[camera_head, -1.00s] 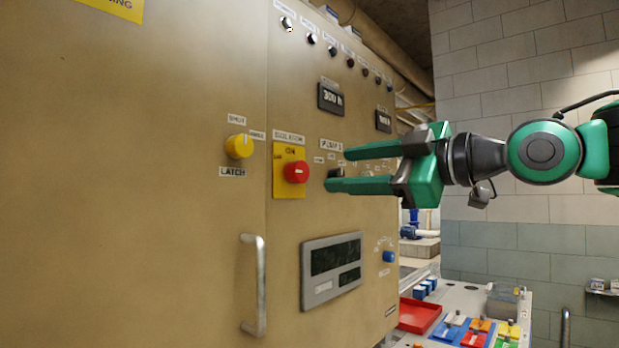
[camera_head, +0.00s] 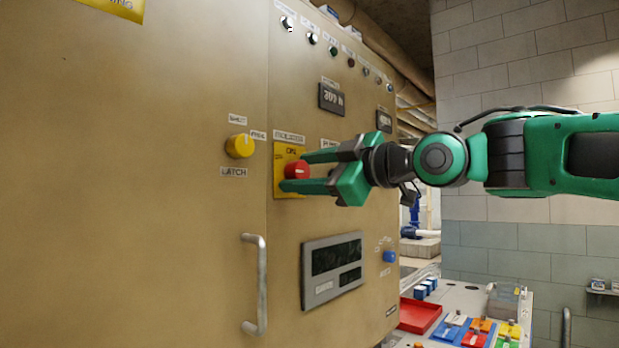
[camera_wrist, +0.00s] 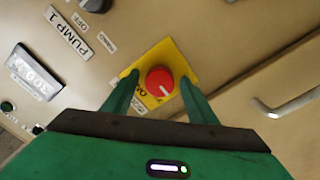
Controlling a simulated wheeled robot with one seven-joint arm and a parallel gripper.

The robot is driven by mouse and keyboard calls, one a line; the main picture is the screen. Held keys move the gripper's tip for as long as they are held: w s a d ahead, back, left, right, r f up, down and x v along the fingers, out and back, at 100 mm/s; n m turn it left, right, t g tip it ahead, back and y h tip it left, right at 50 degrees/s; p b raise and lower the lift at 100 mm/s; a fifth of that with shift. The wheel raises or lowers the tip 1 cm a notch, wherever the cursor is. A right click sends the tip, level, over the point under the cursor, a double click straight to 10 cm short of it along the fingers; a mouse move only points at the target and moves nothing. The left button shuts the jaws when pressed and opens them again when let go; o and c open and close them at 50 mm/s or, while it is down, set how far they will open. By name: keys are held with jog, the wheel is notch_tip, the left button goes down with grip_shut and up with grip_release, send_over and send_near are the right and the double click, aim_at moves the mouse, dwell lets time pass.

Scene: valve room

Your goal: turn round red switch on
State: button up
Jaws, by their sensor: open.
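The round red switch (camera_head: 296,170) sits on a yellow plate (camera_head: 278,188) on the tan cabinet front. In the wrist view the red switch (camera_wrist: 160,81) shows a white pointer mark on its face, and the yellow plate (camera_wrist: 183,64) lies around it. My gripper (camera_head: 291,171) is open, with one green finger above the switch and one below it in the head view. In the wrist view the two fingers of my gripper (camera_wrist: 160,84) stand on either side of the switch, with a gap to each. Whether the fingertips touch the plate is unclear.
A yellow latch knob (camera_head: 240,146) is left of the switch. A metal handle (camera_head: 254,285) and a grey display panel (camera_head: 333,270) are below. A blue knob (camera_head: 390,257) is at the lower right. A red tray (camera_head: 419,315) lies on a bench beyond the cabinet.

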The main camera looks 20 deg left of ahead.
jog(key=c, duration=1.1)
jog(key=shift+d, duration=0.1)
jog(key=shift+o, duration=0.2)
